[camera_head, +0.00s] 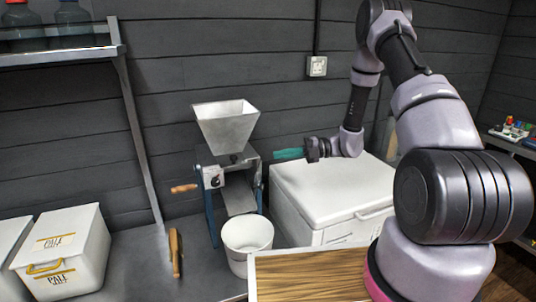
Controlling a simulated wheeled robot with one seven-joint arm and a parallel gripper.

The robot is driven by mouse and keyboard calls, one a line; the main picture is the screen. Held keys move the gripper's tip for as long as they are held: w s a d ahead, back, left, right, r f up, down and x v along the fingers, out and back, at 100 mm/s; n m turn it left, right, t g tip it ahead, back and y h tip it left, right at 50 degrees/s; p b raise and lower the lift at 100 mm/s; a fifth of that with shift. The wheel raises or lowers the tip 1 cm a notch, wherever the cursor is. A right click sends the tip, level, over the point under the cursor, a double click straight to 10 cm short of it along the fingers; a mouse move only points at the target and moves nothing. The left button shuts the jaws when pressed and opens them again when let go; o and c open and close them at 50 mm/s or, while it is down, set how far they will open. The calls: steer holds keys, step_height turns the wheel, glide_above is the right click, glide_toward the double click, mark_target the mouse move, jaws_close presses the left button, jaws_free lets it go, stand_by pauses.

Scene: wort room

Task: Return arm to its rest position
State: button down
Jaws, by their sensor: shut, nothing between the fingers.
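My arm rises at the right and bends over at the top. Its end hangs down above the white chest (325,197). My gripper (279,155), with teal fingers, points left, beside the grain mill's hopper (228,127). The gripper is shut and empty. It appears clear of the mill and the chest lid, though the exact gap is hard to judge.
The mill has a crank handle (185,188) at left and a white bucket (247,240) in front. A wooden board (308,277) lies at front. A shelf (60,57) holds jugs; another shelf (515,141) is at right.

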steer(key=s+d+r+n+g+h, duration=0.1)
steer(key=s+r+n+h, duration=0.35)
steer(key=r+n, duration=0.4)
steer(key=s+d+r+n+g+h, duration=0.1)
steer(key=s+r+n+h, duration=0.2)
steer(key=s+r+n, duration=0.45)
steer(key=s+d+r+n+t+h, duration=0.3)
steer(key=s+d+r+n+t, duration=0.1)
steer(key=s+d+r+n, duration=0.1)
steer(key=s+d+r+n+t+h, duration=0.4)
steer(key=s+r+n, duration=0.3)
steer(key=r+n, duration=0.3)
steer(key=d+n+t, duration=0.1)
steer(key=n, duration=0.1)
steer(key=shift+s+d+r+n, duration=0.15)
steer(key=shift+s+r+n, duration=0.05)
steer(key=shift+r+n, duration=0.1)
